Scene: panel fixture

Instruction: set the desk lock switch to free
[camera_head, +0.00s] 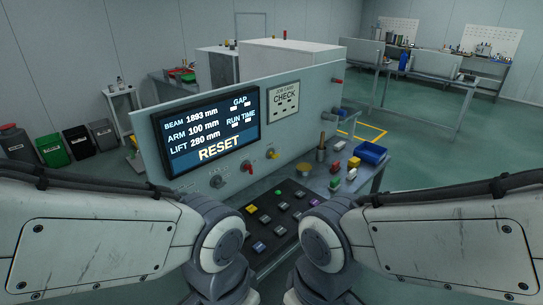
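A grey panel (318,108) stands upright at the back of a control desk. Its dark screen (208,131) reads BEAM 1893 mm, ARM 100 mm, LIFT 280 mm, GAP, RUN TIME and RESET. A dark key pad (268,224) with several coloured buttons lies on the desk. Both my arms reach in from the sides, and their grippers are out of view below.
A job card (286,101) marked CHECK is on the panel. Green floor lies open to the right.

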